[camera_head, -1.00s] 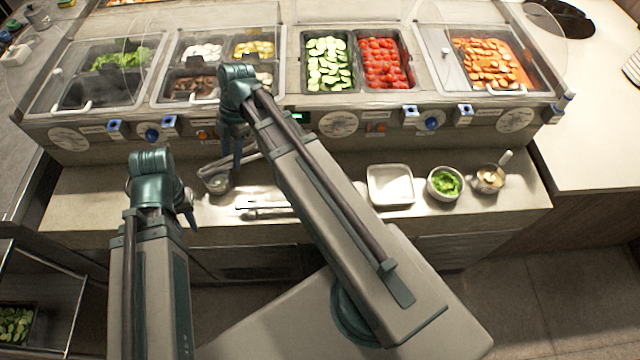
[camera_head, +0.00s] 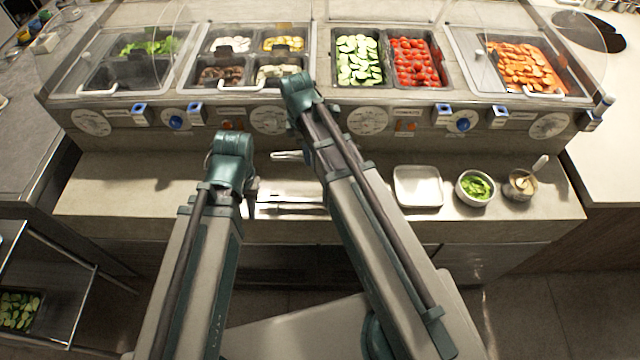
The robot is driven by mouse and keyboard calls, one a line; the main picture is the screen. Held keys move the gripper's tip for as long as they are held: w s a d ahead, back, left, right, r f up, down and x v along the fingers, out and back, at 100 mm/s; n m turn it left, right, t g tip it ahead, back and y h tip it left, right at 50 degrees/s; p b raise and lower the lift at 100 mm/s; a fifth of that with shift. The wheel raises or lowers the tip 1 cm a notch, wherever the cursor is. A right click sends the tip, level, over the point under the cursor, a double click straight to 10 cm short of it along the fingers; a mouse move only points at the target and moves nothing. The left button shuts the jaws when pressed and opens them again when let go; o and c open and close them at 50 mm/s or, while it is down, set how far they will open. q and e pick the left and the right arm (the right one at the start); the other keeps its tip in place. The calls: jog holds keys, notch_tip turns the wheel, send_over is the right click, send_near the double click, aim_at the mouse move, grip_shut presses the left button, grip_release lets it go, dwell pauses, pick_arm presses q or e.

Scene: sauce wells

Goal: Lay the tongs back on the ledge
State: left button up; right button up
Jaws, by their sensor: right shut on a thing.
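The ledge (camera_head: 130,190) is the pale counter strip in front of the wells. My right gripper (camera_head: 308,145) is above it, left of centre, mostly hidden behind its own arm. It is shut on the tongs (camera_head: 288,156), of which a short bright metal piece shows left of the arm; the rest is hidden. I cannot tell whether they touch the ledge. My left gripper (camera_head: 248,200) is over the ledge left of this, pointing down; its fingers are too hidden to tell open or shut.
Bright metal bars (camera_head: 290,207) lie on the ledge between my arms. A white tray (camera_head: 418,187), a bowl of greens (camera_head: 475,188) and a small pot with a utensil (camera_head: 520,185) stand to the right. The ledge's left end is clear. Knobs line the panel behind.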

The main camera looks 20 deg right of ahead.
jog(key=b, duration=0.6)
send_over(310, 180)
jog(key=shift+m, duration=0.3)
jog(key=f, duration=0.6)
jog(key=shift+w+a+f, duration=0.1)
jog(key=shift+a+f, duration=0.15)
jog(key=shift+f, duration=0.15)
jog(key=shift+f+b, duration=0.1)
jog(key=shift+b, duration=0.2)
notch_tip(310, 180, down, 3)
jog(key=b, duration=0.3)
jog(key=shift+f, duration=0.2)
jog(key=shift+f+b, duration=0.2)
jog(key=shift+b, duration=0.2)
jog(key=o, duration=0.6)
jog(key=shift+r, duration=0.1)
jog(key=shift+r, duration=0.1)
